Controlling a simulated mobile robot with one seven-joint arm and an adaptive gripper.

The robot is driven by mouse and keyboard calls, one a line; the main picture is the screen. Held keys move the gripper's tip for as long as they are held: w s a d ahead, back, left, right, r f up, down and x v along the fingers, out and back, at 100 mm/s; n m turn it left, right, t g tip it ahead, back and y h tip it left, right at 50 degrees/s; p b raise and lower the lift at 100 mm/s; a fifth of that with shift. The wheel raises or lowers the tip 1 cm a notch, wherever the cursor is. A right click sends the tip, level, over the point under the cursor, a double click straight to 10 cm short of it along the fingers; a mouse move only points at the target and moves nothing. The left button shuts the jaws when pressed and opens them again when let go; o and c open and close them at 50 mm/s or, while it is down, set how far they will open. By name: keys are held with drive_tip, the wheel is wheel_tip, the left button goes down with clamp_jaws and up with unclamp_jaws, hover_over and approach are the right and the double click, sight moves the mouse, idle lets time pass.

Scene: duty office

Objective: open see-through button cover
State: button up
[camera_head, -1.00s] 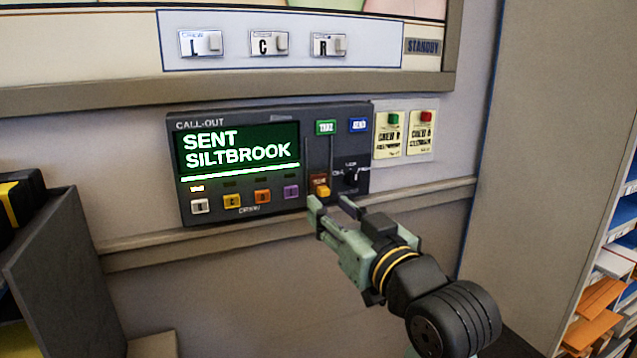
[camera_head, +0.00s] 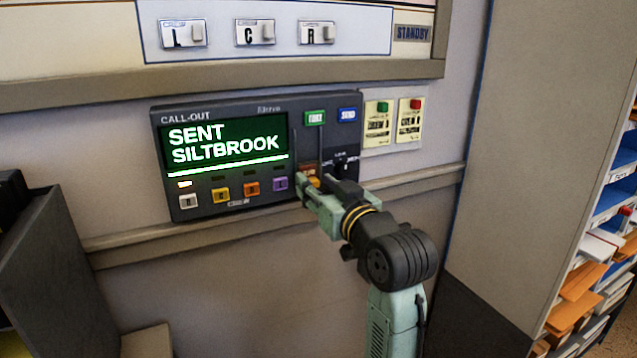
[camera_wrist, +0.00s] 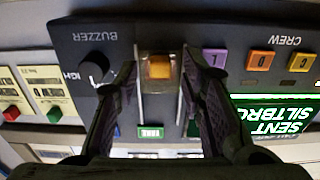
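The call-out panel (camera_head: 160,150) is mounted on the wall, its screen reading "SENT SILTBROOK". An orange button (camera_wrist: 159,67) sits low on its right part, between two thin upright lines. A faint clear pane, seemingly the see-through cover (camera_wrist: 146,54), shows around the button in the wrist view; its edges are hard to make out and I cannot tell its angle. My gripper (camera_head: 322,184) is at the panel's lower right, partly hiding the button. In the wrist view my gripper (camera_wrist: 158,88) is open, one finger on either side of the button, with nothing visibly held.
A black knob (camera_wrist: 93,68) is close beside one finger. Purple (camera_head: 280,184), green (camera_head: 315,117) and blue (camera_head: 347,114) buttons are nearby. A wall ledge (camera_head: 230,225) runs below the panel. A tall cabinet side (camera_head: 540,150) stands at right.

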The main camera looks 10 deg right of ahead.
clamp_jaws()
idle(0.5)
idle(0.4)
